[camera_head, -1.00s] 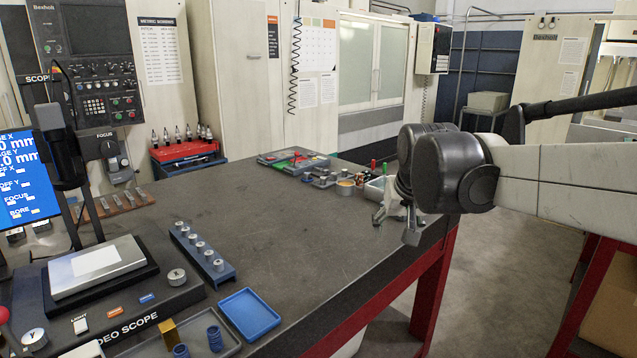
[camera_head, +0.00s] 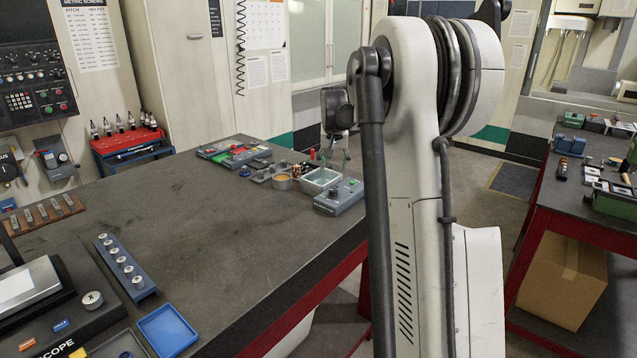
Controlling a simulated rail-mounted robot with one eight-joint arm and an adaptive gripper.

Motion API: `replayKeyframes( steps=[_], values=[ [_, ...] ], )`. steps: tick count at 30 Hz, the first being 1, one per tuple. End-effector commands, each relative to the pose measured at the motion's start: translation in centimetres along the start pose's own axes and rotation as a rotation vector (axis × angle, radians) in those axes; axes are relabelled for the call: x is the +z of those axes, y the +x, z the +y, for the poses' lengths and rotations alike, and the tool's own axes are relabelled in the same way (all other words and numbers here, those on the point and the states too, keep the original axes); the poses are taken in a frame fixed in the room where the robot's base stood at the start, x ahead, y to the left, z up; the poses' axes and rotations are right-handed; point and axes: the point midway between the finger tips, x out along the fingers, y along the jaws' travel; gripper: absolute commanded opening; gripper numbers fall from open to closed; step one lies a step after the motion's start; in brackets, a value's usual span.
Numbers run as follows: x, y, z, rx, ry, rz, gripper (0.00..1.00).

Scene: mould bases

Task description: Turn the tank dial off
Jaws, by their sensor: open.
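A grey-blue control box (camera_head: 326,205) sits on the right edge of the dark bench, with a dark dial (camera_head: 334,193) and small red and green marks on top. An open pale tank (camera_head: 311,187) stands directly behind it. Which way the dial points is too small to tell. My gripper (camera_head: 335,157) hangs above and behind the tank, fingers pointing down, open and empty. It appears apart from the dial. My arm covers the area just right of the box.
An orange-topped round tin (camera_head: 282,182) and small parts stand left of the tank. A blue tray (camera_head: 167,330) and a blue rack (camera_head: 126,268) lie at the near left. The bench middle is clear. Another bench (camera_head: 560,205) stands at right.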

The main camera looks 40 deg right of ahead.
Motion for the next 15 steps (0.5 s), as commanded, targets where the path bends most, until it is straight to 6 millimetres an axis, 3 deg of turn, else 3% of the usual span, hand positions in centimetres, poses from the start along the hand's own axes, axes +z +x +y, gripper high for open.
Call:
replayKeyframes(
  steps=[8, 15],
  values=[
    [-1.1, 1.8, 1.2, 0.009, 0.019, -0.006, 0.44],
    [-1.1, 5.4, 1.1, 0.008, 0.018, -0.006, 0.44]
  ],
)
